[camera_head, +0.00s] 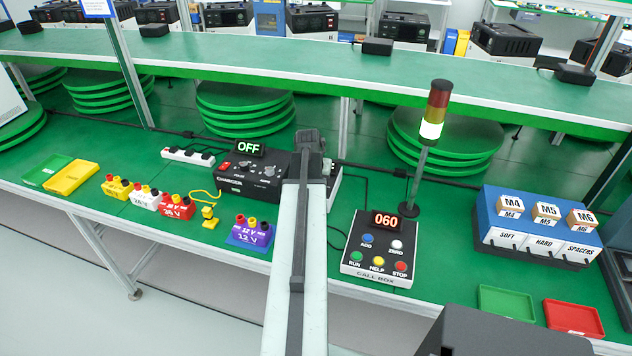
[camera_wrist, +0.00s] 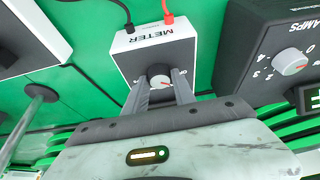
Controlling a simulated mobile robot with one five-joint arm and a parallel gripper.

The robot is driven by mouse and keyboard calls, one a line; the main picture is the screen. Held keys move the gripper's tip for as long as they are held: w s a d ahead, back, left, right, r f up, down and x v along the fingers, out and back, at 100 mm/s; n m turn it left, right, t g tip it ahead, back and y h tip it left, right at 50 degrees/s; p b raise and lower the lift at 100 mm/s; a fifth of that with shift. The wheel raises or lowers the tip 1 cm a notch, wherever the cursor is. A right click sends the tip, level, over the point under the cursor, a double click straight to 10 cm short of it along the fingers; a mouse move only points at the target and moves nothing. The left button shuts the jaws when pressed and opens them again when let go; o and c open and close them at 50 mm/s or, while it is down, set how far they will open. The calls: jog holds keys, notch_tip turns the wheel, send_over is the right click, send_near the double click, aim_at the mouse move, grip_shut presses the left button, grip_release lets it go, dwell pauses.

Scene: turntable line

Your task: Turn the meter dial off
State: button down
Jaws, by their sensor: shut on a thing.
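My gripper (camera_wrist: 161,86) is shut on the dial, one finger on each side. In the head view my arm covers most of the meter, and only its right edge (camera_head: 334,187) shows.
The black charger (camera_head: 262,183) stands left of my arm, its display (camera_head: 249,147) reading OFF. Its AMPS knob (camera_wrist: 290,64) is near my gripper. The call box (camera_head: 379,250) and a lamp tower (camera_head: 433,125) stand to the right. Colored battery blocks (camera_head: 178,206) lie left.

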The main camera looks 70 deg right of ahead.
jog(key=shift+s+n+t+y, duration=0.15)
jog(key=shift+n+t, duration=0.2)
jog(key=shift+n, duration=0.65)
jog(key=shift+n+t+y, duration=0.15)
jog(key=shift+n+t, duration=0.2)
jog(key=shift+n, duration=0.65)
jog(key=c, duration=1)
grip_release()
jog(key=shift+c, duration=0.2)
jog(key=p+v, duration=0.7)
jog(key=shift+r, duration=0.35)
jog(key=shift+a, duration=0.1)
